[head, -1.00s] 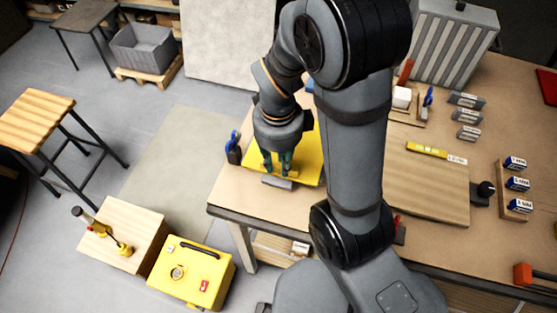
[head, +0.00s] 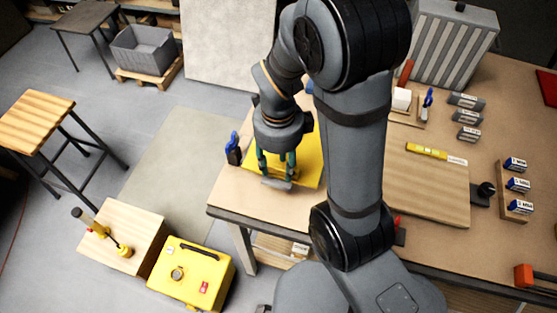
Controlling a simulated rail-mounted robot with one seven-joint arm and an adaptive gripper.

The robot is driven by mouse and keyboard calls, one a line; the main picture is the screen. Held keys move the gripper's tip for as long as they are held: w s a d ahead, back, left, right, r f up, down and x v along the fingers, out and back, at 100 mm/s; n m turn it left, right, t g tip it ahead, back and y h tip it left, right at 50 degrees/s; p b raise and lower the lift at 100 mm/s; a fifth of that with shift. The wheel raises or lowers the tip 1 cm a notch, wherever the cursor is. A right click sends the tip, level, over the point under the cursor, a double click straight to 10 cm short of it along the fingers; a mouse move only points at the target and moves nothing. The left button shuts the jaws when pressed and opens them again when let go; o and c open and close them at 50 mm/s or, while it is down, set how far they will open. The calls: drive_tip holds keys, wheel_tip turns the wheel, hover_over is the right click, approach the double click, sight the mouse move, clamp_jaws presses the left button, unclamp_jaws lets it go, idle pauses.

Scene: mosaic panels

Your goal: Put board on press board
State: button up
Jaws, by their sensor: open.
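A yellow panel (head: 308,168) lies flat on the left end of the workbench. A small grey bar-shaped piece (head: 276,184) lies at its front edge. My gripper (head: 276,174) points down over the panel, its two green fingers apart, with the tips at or just above the grey piece. I cannot tell whether they touch it. A wooden board (head: 425,190) lies flat on the bench to the right of my arm, with a yellow level-like bar (head: 427,151) on it. My arm hides the bench between panel and board. Which piece is the press board is not clear.
A blue-handled clamp (head: 233,149) stands close left of my gripper. Several small grey blocks (head: 467,117) and a holder with blue-white boxes (head: 517,190) sit on the right. A ribbed grey case (head: 444,42) stands at the back.

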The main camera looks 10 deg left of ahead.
wheel_tip(320, 180, up, 12)
drive_tip(key=shift+p, duration=0.4)
drive_tip(key=shift+r, duration=0.1)
